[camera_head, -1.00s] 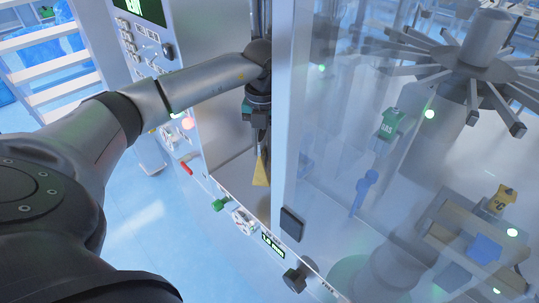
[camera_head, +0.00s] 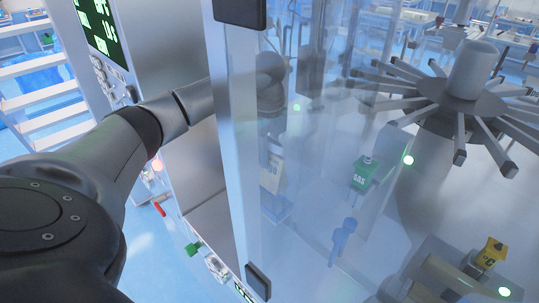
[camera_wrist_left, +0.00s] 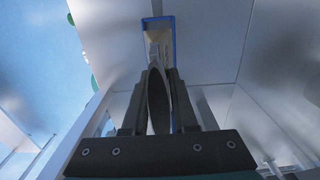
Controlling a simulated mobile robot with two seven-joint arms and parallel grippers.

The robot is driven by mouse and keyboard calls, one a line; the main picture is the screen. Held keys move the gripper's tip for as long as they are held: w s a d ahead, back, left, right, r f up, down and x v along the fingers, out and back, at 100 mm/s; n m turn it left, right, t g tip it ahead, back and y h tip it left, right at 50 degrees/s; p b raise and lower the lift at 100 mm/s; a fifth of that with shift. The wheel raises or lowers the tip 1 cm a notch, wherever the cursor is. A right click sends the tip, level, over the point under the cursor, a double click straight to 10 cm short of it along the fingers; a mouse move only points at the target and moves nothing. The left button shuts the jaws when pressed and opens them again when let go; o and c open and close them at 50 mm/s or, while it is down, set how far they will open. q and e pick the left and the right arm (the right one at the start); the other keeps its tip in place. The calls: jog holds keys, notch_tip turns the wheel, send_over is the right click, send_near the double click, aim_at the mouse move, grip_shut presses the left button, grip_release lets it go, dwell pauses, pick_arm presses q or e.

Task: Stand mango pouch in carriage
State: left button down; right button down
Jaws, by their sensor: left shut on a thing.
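My left gripper (camera_head: 272,145) is inside the machine, seen hazily through the clear guard. It is shut on the mango pouch, a pale yellowish pouch (camera_head: 270,176) that hangs below the fingers. In the left wrist view the fingers (camera_wrist_left: 160,80) close around a thin dark oval shape, apparently the pouch (camera_wrist_left: 156,100) seen nearly edge-on. A narrow blue-edged frame (camera_wrist_left: 174,36) shows just beyond the fingertips; I cannot tell whether it is the carriage. Whether the pouch touches anything below is unclear through the guard. My right gripper is not in view.
A pale guard post (camera_head: 236,150) stands in front of my left forearm. A rotary head with radiating arms (camera_head: 465,95) is at the right.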

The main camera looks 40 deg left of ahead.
pick_arm(q)
notch_tip(320, 180, down, 4)
jog(key=b, duration=0.3)
jog(key=shift+f+b, duration=0.2)
jog(key=shift+b, duration=0.15)
jog(key=shift+f, duration=0.6)
jog(key=shift+p, duration=0.45)
dwell(0.5)
jog(key=shift+f, duration=0.25)
jog(key=shift+f+b, duration=0.8)
jog(key=shift+f, duration=0.65)
jog(key=c, duration=0.6)
grip_release()
